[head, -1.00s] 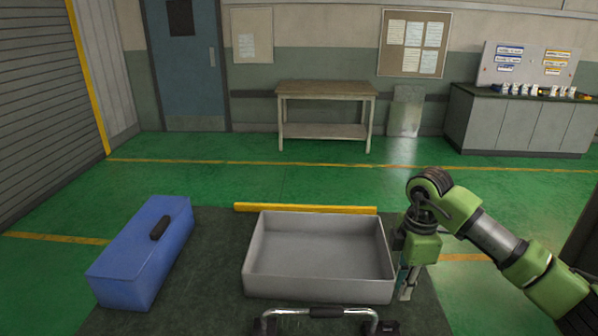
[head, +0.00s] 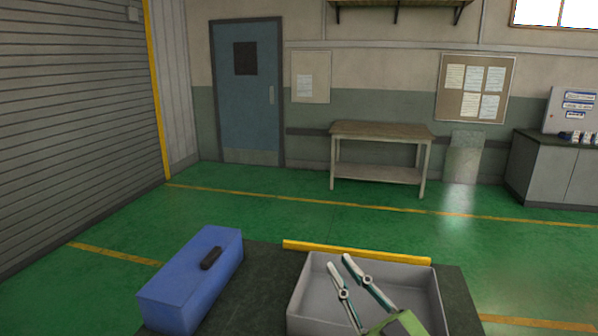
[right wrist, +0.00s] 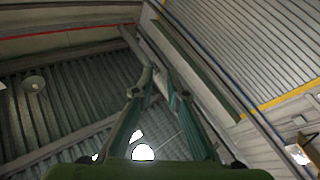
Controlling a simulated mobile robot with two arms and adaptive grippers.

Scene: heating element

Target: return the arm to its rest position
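My right gripper (head: 340,262) shows in the head view over the grey bin, fingers pointing up and to the left. Its two slim green and white fingers stand a little apart at the tips, with nothing between them. The fingers show in the right wrist view (right wrist: 158,75) too, against the ceiling and upper walls. Only a green piece of my right arm (head: 402,325) shows at the bottom edge; the rest is out of frame. My left gripper is not in view.
A grey bin (head: 437,300) stands on the dark surface in front, with a yellow bar (head: 356,252) behind it. A blue toolbox (head: 190,285) is to its left. A wooden table (head: 382,131) and a grey cabinet (head: 555,168) stand by the back wall. The green floor between is clear.

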